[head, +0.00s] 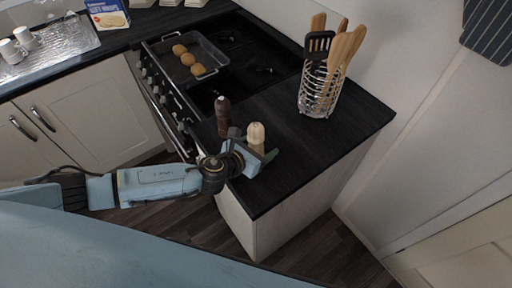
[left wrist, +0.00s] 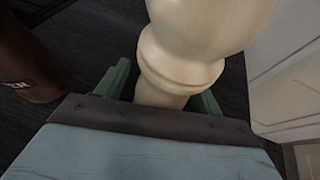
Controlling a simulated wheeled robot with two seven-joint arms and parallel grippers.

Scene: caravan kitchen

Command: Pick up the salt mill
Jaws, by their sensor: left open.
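The salt mill, taken to be the cream one (head: 256,132), stands upright near the front edge of the black counter. My left gripper (head: 254,148) is low beside it, with its fingers open. In the left wrist view the cream mill (left wrist: 190,45) rises between the two green fingers, one on each side. Whether the fingers touch it I cannot tell. The mill's base is hidden by the gripper. A dark brown mill (head: 222,115) stands just to the left, outside the fingers; it also shows in the left wrist view (left wrist: 30,60). My right gripper is not in view.
A wire utensil holder (head: 320,92) with wooden and black tools stands behind to the right. A stove with a tray of brown round items (head: 188,58) lies to the left. The counter right of the mill is clear up to its edge.

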